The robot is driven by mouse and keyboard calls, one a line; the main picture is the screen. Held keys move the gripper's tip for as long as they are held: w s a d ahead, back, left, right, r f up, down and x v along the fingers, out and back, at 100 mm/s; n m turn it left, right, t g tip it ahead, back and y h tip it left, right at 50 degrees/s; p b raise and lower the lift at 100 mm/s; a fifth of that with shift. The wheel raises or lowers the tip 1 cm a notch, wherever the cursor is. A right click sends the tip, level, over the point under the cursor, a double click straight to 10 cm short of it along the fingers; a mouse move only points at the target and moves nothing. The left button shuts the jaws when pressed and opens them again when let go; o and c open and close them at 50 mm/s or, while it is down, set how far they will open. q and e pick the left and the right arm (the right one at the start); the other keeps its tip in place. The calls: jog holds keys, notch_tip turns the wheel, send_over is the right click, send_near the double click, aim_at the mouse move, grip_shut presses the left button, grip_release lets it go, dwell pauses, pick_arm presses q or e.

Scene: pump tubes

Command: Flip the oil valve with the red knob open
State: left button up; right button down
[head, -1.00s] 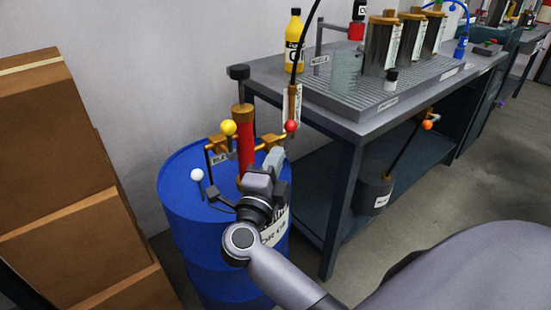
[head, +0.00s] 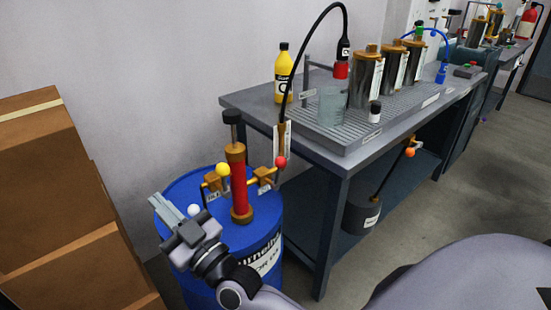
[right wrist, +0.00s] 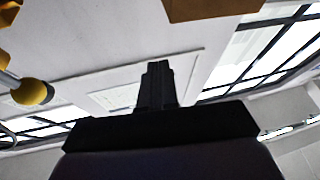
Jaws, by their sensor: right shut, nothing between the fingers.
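The red knob (head: 281,162) is at the end of a short lever on a brass valve (head: 263,179), to the right of the red pump cylinder (head: 238,185) on the blue drum. A second brass valve (head: 213,183), with a yellow knob (head: 223,169), is to the cylinder's left. My right gripper (head: 163,208) is shut and empty over the drum's left side, well apart from the red knob. The right wrist view shows its closed fingers (right wrist: 157,84) and a yellow knob (right wrist: 32,92) at the left; the red knob is not seen there. My left gripper is not in view.
The blue drum (head: 262,222) stands between stacked cardboard boxes (head: 60,185) and a grey workbench (head: 340,160). A white knob (head: 194,210) is beside my right gripper. A black hose (head: 311,40) rises from the pump's right. A dark bucket (head: 362,216) is on the bench's lower shelf.

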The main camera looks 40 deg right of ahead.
aim_at(279, 167)
jog(key=a+f+n+g+y+p, duration=0.25)
jog(key=a+n+g, duration=0.25)
jog(key=n, duration=0.4)
jog(key=s+d+f+n+g+h+p, duration=0.1)
jog(key=d+f+n+g+h+p, duration=0.4)
jog(key=d+f+n+h+p, duration=0.3)
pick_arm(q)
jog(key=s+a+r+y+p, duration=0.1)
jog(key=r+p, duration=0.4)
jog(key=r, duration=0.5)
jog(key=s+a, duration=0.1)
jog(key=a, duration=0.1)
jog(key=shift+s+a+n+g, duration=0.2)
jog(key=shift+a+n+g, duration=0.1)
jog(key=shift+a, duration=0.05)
pick_arm(e)
jog(key=s+d+r+n+g+h, duration=0.3)
jog(key=s+d+r+h, duration=0.2)
jog(key=d+r+h, duration=0.4)
jog(key=d+h, duration=0.3)
jog(key=shift+s+d, duration=0.15)
jog(key=shift+d, duration=0.05)
jog(key=shift+h, duration=0.25)
